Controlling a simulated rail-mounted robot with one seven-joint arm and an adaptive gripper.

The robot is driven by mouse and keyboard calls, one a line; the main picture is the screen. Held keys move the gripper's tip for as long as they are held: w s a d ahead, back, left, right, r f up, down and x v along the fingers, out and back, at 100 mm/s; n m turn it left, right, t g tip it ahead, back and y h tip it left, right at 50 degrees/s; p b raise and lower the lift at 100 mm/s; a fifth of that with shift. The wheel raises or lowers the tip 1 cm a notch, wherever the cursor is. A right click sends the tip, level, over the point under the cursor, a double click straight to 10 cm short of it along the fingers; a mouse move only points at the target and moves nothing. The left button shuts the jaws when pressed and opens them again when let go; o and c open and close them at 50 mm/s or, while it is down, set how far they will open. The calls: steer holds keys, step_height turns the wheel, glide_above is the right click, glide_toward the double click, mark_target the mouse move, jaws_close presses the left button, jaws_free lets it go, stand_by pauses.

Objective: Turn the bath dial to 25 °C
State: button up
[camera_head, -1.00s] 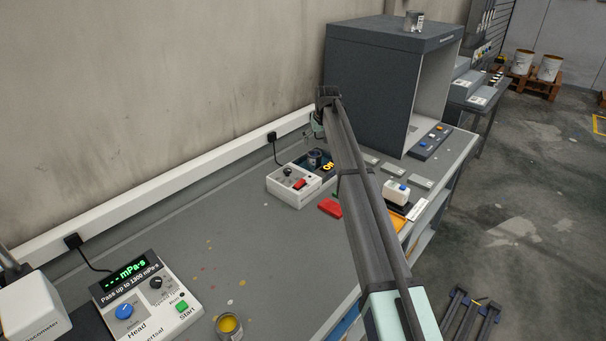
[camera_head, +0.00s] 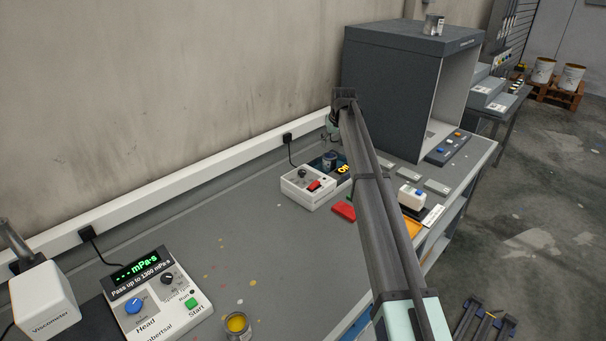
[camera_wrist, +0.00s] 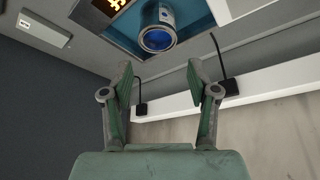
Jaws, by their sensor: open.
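The bath unit is a white box (camera_head: 309,190) on the bench by the wall, with a black dial (camera_head: 303,173) and a red switch (camera_head: 314,186) on top. Its dial marks are too small to read. Behind the box is the dark blue bath basin (camera_head: 317,162) with a can (camera_head: 329,160) in it and an orange display (camera_head: 342,168). In the wrist view the can (camera_wrist: 157,30) stands in the blue basin (camera_wrist: 193,14), beside the orange display (camera_wrist: 108,4). My gripper (camera_wrist: 160,76) is open and empty, apart from the can. The dial is not clear there.
A grey booth (camera_head: 392,95) stands beyond the bath. The viscometer panel (camera_head: 155,300) and a yellow paint can (camera_head: 237,326) are in front. The mid-bench is clear.

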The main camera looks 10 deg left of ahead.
steer(key=s+a+r+n+g+y+b, duration=0.2)
steer(key=s+a+r+n+b, duration=0.2)
steer(key=s+r+n+b, duration=0.55)
steer(key=m, duration=0.2)
glide_toward(302, 171)
steer(key=x, duration=0.8)
steer(key=shift+f, duration=0.15)
jaws_close()
